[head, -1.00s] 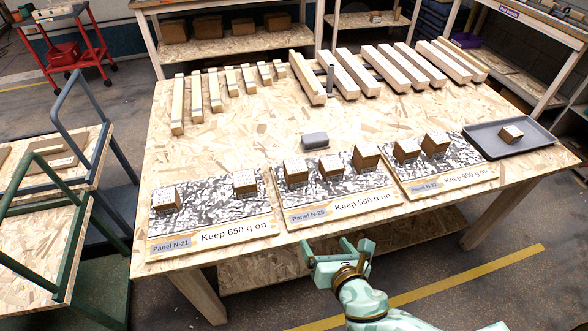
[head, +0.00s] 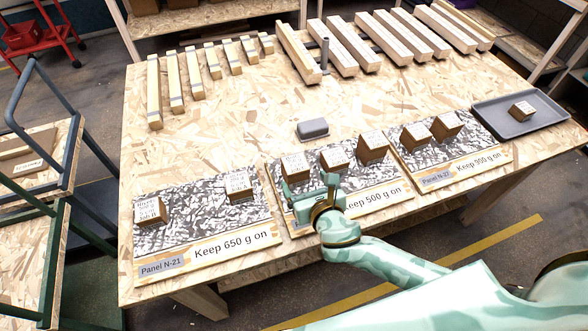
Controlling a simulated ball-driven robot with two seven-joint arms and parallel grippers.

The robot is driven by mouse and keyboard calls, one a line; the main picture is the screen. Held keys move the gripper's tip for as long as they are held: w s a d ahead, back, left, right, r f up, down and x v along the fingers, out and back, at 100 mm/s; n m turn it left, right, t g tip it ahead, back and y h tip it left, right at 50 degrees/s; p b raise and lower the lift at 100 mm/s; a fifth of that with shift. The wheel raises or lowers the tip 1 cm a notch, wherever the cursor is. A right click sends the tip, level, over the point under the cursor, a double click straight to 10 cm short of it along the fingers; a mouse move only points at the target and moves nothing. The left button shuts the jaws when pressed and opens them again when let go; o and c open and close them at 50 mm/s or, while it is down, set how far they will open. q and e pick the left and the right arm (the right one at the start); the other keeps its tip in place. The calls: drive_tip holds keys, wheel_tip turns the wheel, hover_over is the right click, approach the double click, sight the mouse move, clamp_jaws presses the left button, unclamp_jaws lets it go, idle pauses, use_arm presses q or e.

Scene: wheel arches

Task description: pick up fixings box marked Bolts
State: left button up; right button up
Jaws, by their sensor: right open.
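Small brown fixings boxes with white printed tops stand on three speckled panels; their print is too small for me to tell which is marked Bolts. The left panel (head: 190,222) bears two boxes, a left one (head: 150,212) and a right one (head: 240,187). The middle panel (head: 380,190) bears a left box (head: 295,168), a centre box (head: 334,160) and a right box (head: 372,148). The right panel (head: 470,150) bears two boxes (head: 416,136) (head: 446,127). My right gripper (head: 308,190) is open and empty, just in front of the middle panel's left and centre boxes. My left gripper is out of view.
A grey tray (head: 550,116) at the table's right holds another box (head: 521,111). A grey block (head: 312,129) lies behind the middle panel. Several timber lengths (head: 350,47) lie along the back. A trolley (head: 40,150) stands left of the table.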

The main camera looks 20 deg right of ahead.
sight(300, 174)
drive_tip(key=b+x, duration=0.1)
drive_tip(key=x, duration=0.4)
drive_tip(key=shift+w, duration=0.1)
drive_tip(key=b+x, duration=0.2)
drive_tip(key=x, duration=0.3)
drive_tip(key=shift+a, duration=0.1)
drive_tip(key=shift+r, duration=0.15)
drive_tip(key=c, duration=1.6)
